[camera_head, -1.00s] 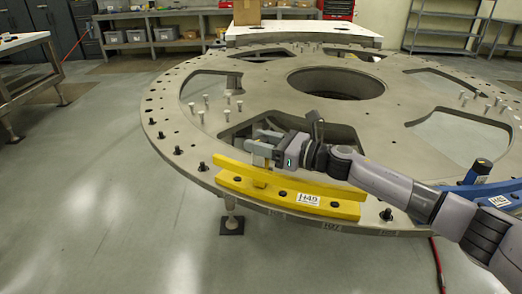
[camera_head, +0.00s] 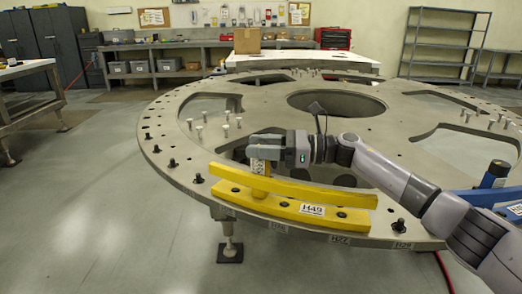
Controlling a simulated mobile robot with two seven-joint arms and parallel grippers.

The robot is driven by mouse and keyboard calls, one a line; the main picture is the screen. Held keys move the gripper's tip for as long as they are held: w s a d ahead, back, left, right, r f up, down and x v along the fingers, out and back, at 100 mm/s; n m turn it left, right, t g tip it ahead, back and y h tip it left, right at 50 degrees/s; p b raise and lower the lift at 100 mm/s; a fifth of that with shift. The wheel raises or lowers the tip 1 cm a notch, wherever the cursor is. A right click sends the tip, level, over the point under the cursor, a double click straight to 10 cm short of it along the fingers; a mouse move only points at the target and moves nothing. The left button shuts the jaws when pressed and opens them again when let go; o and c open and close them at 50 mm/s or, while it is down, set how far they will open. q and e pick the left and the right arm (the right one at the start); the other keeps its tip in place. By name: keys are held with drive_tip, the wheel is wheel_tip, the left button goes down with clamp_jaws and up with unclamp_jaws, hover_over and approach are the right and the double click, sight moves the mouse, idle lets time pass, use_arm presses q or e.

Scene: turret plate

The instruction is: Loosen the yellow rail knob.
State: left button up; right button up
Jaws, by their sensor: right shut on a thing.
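The yellow rail (camera_head: 235,180) labelled H49 is two stacked yellow bars on the near edge of the large round metal plate (camera_head: 165,135). My right gripper (camera_head: 262,158) reaches in from the right, above the rail's upper bar towards its left half. Its fingers are shut on the yellow rail knob (camera_head: 260,167), whose yellow body shows just below the fingers; they hide its top. My left gripper is out of view.
A blue part (camera_head: 490,180) sits on the plate at the right. Several upright pins (camera_head: 199,132) and dark bolts (camera_head: 172,163) stand around the rim. A large central hole (camera_head: 337,106) opens beyond my gripper. The floor at left is clear.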

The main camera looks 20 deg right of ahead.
drive_tip(key=o, duration=0.9)
drive_tip(key=shift+a, duration=0.1)
drive_tip(key=shift+o, duration=0.2)
drive_tip(key=b+v, duration=0.1)
drive_tip(key=v, duration=0.6)
